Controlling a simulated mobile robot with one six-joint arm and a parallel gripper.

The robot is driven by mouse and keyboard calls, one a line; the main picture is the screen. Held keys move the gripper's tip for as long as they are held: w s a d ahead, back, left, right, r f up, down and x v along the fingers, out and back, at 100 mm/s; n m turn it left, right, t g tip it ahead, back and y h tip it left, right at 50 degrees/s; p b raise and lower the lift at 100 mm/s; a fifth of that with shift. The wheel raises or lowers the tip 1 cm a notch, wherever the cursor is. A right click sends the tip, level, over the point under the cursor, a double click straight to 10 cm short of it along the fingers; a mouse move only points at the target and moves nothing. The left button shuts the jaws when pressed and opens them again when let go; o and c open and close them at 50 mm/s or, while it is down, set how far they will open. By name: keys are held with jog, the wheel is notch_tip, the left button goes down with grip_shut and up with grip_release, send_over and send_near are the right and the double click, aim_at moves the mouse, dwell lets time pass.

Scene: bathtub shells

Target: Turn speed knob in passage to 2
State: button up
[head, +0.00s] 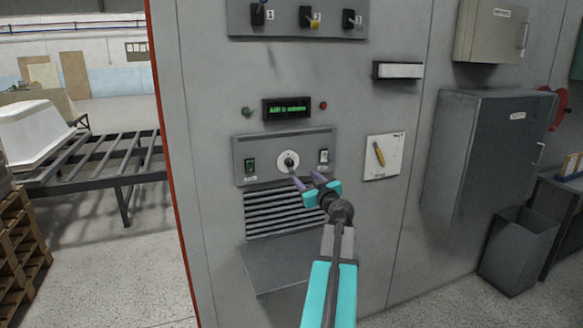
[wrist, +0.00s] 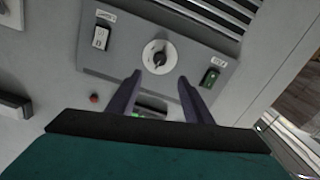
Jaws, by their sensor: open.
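The speed knob (head: 288,162) is a small dark knob on a round white dial, in the middle of a grey control panel (head: 240,160) on the cabinet wall. In the wrist view the knob (wrist: 159,58) lies just beyond the fingertips, between their lines. The dial numbers are too small to read. My gripper (head: 307,181) is open and empty, just below and right of the dial in the head view. Its two purple fingers (wrist: 158,85) point at the panel and appear apart from the knob.
A green switch (head: 251,167) and a white rocker switch (head: 323,156) flank the dial. A lit display (head: 287,108) sits above, vent slats (head: 288,212) and a sloped ledge (head: 295,262) below. A grey cabinet (head: 475,155) juts out at right.

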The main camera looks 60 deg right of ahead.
aim_at(290, 164)
jog(key=shift+p+x, duration=2.55)
jog(key=shift+x, duration=3.35)
jog(key=shift+p+x, duration=0.3)
jog(key=shift+x, duration=0.55)
jog(key=c, duration=1.1)
jog(key=shift+o, duration=0.2)
jog(key=shift+a+f, duration=0.1)
